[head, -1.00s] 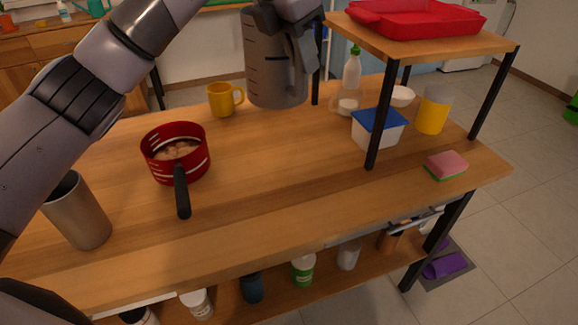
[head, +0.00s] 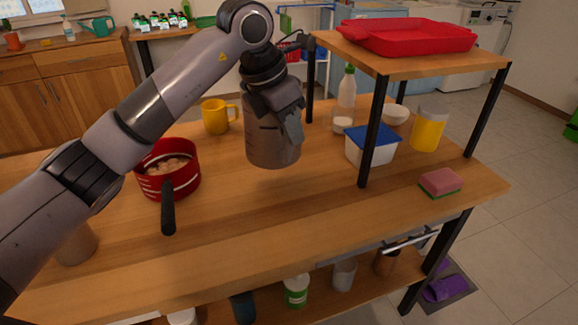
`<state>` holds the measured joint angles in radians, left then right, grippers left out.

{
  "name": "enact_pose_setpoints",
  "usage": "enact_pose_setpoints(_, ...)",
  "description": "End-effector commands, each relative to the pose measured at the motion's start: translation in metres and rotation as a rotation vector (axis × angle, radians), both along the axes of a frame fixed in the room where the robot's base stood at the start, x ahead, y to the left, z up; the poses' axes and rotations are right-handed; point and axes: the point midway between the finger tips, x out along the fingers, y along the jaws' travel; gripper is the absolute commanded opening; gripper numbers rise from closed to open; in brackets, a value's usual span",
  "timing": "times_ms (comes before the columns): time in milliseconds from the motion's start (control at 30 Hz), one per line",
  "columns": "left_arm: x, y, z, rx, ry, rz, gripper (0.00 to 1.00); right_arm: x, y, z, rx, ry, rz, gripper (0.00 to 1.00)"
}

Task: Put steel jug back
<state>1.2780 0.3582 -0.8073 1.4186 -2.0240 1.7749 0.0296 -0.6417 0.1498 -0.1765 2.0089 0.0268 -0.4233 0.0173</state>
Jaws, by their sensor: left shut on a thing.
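The steel jug (head: 270,148) is grey, with dark measuring marks, and looks upright over the middle of the wooden table (head: 300,205). My left gripper (head: 288,122) is shut on it near its upper right side, and hides its rim and part of its wall. I cannot tell whether the jug's bottom touches the table or hangs just above it. My right gripper is not in view.
A red pot (head: 168,182) and a yellow mug (head: 214,116) stand left of the jug. To the right are a blue-lidded box (head: 372,150), a bottle (head: 346,95), a sponge (head: 440,181) and a raised shelf (head: 415,66) on black posts. The table front is clear.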

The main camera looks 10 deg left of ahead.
Motion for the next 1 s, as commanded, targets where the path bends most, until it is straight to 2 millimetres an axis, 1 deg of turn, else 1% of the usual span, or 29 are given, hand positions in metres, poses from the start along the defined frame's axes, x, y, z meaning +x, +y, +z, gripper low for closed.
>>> enact_pose_setpoints(33, 0.000, 0.000, -0.010, -0.002, -0.002, -0.001, 0.00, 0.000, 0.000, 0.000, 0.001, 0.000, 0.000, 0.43)
enact_pose_setpoints(133, 0.000, 0.000, -0.026, -0.002, -0.004, -0.001, 0.00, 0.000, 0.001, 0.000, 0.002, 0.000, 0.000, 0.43)
enact_pose_setpoints(433, 0.001, 0.000, -0.047, -0.002, -0.006, 0.001, 0.00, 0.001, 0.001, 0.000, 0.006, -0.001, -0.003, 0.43)
enact_pose_setpoints(633, 0.001, 0.000, -0.076, -0.001, -0.004, 0.000, 0.00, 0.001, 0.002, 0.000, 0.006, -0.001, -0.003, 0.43)
enact_pose_setpoints(700, 0.001, 0.000, -0.080, -0.003, -0.006, 0.000, 0.00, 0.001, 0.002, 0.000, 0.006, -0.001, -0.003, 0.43)
enact_pose_setpoints(1000, 0.001, 0.000, -0.083, -0.002, -0.008, 0.000, 0.00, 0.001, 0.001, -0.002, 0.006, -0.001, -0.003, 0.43)
